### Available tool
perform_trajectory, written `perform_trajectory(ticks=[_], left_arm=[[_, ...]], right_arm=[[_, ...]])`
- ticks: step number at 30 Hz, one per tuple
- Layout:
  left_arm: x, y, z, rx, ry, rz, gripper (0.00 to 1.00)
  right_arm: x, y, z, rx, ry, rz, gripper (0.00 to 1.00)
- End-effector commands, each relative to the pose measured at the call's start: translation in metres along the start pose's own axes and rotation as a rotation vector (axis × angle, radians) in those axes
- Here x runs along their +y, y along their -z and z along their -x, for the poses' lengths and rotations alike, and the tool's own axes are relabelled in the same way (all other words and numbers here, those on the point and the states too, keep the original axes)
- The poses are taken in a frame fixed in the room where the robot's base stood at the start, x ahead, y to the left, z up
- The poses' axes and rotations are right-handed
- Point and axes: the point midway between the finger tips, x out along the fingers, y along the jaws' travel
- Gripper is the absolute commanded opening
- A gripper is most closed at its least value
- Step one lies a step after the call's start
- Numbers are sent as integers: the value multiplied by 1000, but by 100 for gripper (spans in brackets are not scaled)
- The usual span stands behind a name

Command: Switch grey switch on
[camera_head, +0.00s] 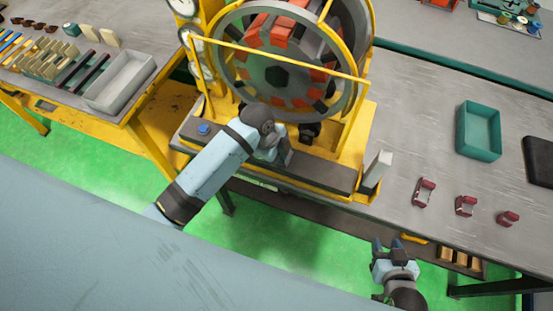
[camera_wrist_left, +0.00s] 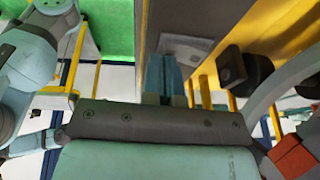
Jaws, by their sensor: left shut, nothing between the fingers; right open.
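The yellow-framed winding machine (camera_head: 345,150) stands on the bench, with a dark strip (camera_head: 300,168) along its front base. A pale grey upright block (camera_head: 377,168) is at the right end of that strip; I cannot tell whether it is the grey switch, and no switch lever is clear. My left gripper (camera_head: 288,160) is low over the strip, left of the block, partly hidden by its arm. In the left wrist view its fingers (camera_wrist_left: 164,62) are together and empty, pointing towards a light grey plate (camera_wrist_left: 187,48). My right gripper (camera_head: 387,243) is open and empty, in front of the bench.
A blue button (camera_head: 204,128) sits at the strip's left end. A black knob-like part (camera_wrist_left: 243,70) is right of my left fingers. A teal tray (camera_head: 480,130) and red parts (camera_head: 424,190) lie on the right bench. A grey tray (camera_head: 120,80) is far left.

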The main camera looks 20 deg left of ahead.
Motion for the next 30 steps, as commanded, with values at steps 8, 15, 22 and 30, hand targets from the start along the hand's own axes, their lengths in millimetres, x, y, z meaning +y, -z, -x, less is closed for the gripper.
perform_trajectory(ticks=[8,15,22,30], left_arm=[[-5,1,3,0,0,0,0],[-14,2,6,0,-1,0,0],[-15,2,5,0,-1,0,0],[-19,5,12,0,1,-1,0]], right_arm=[[4,6,1,3,-5,3,43],[4,14,3,8,-8,0,43],[1,12,3,6,-8,-10,43],[3,10,2,3,-14,-23,43]])
